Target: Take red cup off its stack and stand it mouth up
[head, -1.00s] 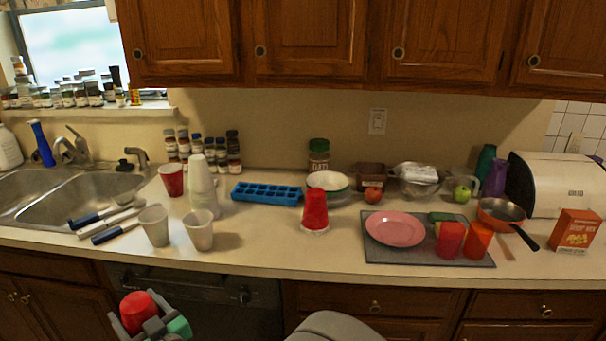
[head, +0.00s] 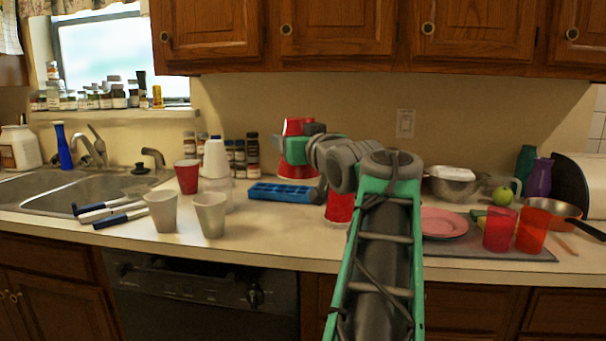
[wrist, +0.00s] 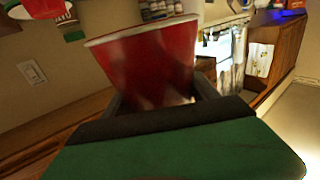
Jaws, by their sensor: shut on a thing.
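My gripper (head: 296,148) is shut on a red cup (head: 298,126), held in the air above the counter behind the stack. The cup tapers towards its top in the head view, so its mouth appears to face down. It also shows between the fingers in the wrist view (wrist: 150,62), a picture that looks upside down, with its pale rim at the picture's top. Another red cup (head: 339,207) stands mouth down on the counter, partly hidden by my arm. Another red surface (wrist: 42,8) shows at the wrist view's upper left.
A blue ice tray (head: 280,193) lies beneath my gripper. White cups (head: 210,214) and another red cup (head: 187,177) stand to the left. A pink plate (head: 443,223) and red tumblers (head: 500,229) are at right. Bare counter lies in front of the tray.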

